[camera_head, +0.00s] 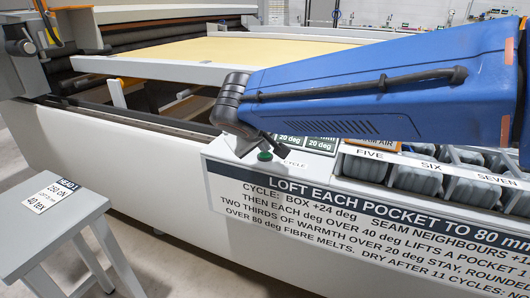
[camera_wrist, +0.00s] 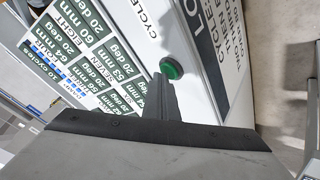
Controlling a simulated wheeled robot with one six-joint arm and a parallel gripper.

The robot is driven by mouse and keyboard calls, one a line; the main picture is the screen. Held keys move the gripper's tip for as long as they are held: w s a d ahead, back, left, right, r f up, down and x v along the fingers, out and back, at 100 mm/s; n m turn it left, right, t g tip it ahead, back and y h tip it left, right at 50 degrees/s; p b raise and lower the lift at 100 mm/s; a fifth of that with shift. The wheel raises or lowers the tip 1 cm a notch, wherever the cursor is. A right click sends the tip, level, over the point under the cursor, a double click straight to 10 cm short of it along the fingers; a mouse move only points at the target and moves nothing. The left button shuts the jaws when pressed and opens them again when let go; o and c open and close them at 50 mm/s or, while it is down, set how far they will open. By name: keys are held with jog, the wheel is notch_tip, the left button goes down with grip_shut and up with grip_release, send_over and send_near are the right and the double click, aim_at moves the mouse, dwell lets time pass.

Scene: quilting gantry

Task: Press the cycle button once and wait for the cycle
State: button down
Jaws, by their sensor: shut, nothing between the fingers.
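The cycle button is a round green button (camera_head: 265,156) on the white top of the panel, beside the label "CYCLE". My gripper (camera_head: 266,140) is shut and empty, pointing down close to the button. In the wrist view its dark fingertips (camera_wrist: 160,82) end right beside the button's lower left edge. I cannot tell whether they touch the panel or the button.
A readout board (camera_wrist: 85,50) with pocket rows in deg and mm lies beside the button. Numbered bins with grey contents (camera_head: 415,178) stand to the right. A small grey table (camera_head: 65,225) stands at the left. The gantry frame (camera_head: 150,70) with yellow cloth is behind.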

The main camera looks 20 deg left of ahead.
aim_at(265, 156)
jog(key=shift+r, duration=1.05)
notch_tip(265, 156, up, 5)
jog(key=shift+f, duration=0.1)
dwell(0.5)
jog(key=shift+d, duration=0.1)
dwell(0.8)
